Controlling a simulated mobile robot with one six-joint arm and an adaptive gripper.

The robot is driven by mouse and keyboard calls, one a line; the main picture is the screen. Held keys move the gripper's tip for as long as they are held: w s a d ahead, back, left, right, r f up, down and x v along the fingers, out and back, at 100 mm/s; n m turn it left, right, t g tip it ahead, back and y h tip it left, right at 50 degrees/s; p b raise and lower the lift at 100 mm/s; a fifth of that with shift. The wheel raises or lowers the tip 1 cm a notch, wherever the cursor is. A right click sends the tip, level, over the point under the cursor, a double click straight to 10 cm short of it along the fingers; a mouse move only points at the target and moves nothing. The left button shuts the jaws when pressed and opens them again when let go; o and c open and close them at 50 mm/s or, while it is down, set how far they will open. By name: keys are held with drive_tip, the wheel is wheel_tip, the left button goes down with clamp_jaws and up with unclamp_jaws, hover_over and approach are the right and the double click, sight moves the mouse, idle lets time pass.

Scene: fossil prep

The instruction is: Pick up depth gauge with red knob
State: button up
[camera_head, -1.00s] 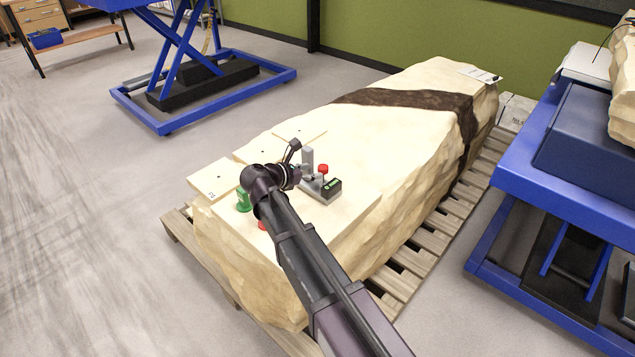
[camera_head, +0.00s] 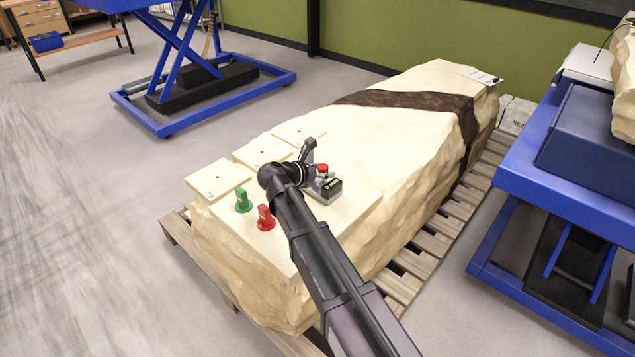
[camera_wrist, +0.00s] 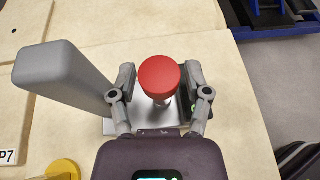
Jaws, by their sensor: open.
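The depth gauge with the red knob (camera_head: 323,189) stands on the pale stone block's flat top. It has a grey base, a grey upright post and a small green display. In the wrist view its red knob (camera_wrist: 159,77) lies between my two fingers, with the grey post (camera_wrist: 62,77) to the left. My gripper (camera_wrist: 160,88) is open, with one finger on each side of the knob and a gap showing on both sides. In the head view my wrist hides part of the gauge.
A green piece (camera_head: 243,200) and a red piece (camera_head: 265,218) stand on the block (camera_head: 350,215), near thin plates such as this one (camera_head: 217,180). In the wrist view a yellow round object (camera_wrist: 62,169) sits at lower left. A blue lift table (camera_head: 560,190) stands to the right.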

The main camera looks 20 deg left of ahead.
sight(323, 166)
drive_tip(key=shift+c, duration=0.2)
clamp_jaws()
drive_tip(key=shift+r, duration=0.2)
wheel_tip(323, 166, up, 10)
drive_tip(key=p, duration=1)
drive_tip(key=shift+f, duration=0.25)
idle(0.7)
